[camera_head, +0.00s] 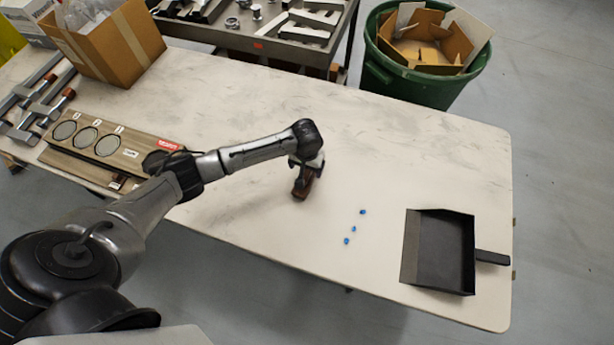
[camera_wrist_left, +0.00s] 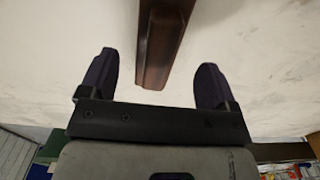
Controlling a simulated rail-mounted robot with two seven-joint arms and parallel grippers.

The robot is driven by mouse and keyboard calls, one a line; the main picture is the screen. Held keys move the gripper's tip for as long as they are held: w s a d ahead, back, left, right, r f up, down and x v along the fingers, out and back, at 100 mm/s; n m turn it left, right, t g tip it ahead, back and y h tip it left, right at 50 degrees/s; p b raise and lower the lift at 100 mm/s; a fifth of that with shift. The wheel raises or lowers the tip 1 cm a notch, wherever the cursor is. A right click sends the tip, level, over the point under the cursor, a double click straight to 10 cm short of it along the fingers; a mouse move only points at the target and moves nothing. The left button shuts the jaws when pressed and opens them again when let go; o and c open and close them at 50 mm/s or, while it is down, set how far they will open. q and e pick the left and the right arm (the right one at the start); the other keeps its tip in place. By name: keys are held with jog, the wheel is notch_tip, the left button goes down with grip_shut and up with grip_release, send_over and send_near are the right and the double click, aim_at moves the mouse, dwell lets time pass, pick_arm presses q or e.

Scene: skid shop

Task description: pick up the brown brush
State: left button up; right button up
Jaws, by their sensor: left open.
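The brown brush (camera_head: 301,189) lies on the white table, below my left gripper (camera_head: 306,170) in the head view. In the left wrist view the brush (camera_wrist_left: 160,45) runs in from the top edge, and its near end lies between the two open fingers of my left gripper (camera_wrist_left: 156,82). There is a gap on each side, and neither finger touches it. Part of the brush is hidden by the gripper in the head view. My right gripper is not in view.
Three small blue pieces (camera_head: 353,228) lie on the table (camera_head: 400,150) right of the brush. A black dustpan (camera_head: 440,250) lies near the right edge. At the left are a wooden board (camera_head: 110,145), clamps and a cardboard box (camera_head: 115,45). A green bin (camera_head: 425,85) stands behind the table.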

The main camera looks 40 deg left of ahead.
pick_arm(q)
jog(key=shift+f+b, duration=0.75)
jog(key=shift+f, duration=2.1)
jog(key=c, duration=1.1)
